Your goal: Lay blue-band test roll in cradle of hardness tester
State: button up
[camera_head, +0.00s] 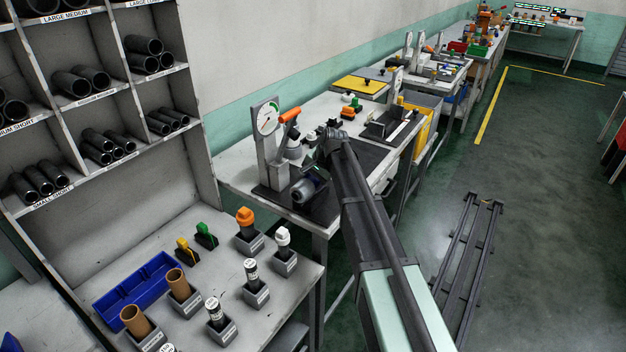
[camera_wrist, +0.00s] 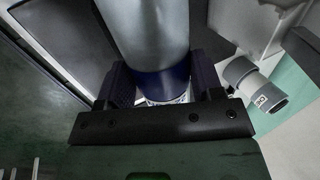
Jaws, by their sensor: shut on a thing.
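My gripper (camera_wrist: 163,88) is shut on the blue-band test roll (camera_wrist: 150,35). The roll is a smooth grey cylinder with a dark blue band (camera_wrist: 165,80) near its end, between the two black fingers. In the head view the gripper (camera_head: 318,174) is low over the hardness tester's black base (camera_head: 268,196), with the grey roll (camera_head: 303,191) lying roughly level. The hardness tester (camera_head: 266,122) has a round dial and an orange lever handle. The cradle is hidden by the roll and gripper. I cannot tell whether the roll touches it.
A grey cylindrical part with a white label (camera_wrist: 258,92) is right of the roll in the wrist view. The front bench holds a blue bin (camera_head: 137,285) and several sample stands.

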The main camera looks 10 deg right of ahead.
jog(key=shift+f+b, duration=0.85)
jog(key=o, duration=1.2)
jog(key=shift+c, duration=0.2)
jog(key=shift+s, duration=0.1)
jog(key=shift+s+d, duration=0.1)
jog(key=shift+c, duration=0.3)
jog(key=shift+c, duration=0.8)
jog(key=o, duration=0.4)
jog(key=shift+o, duration=0.2)
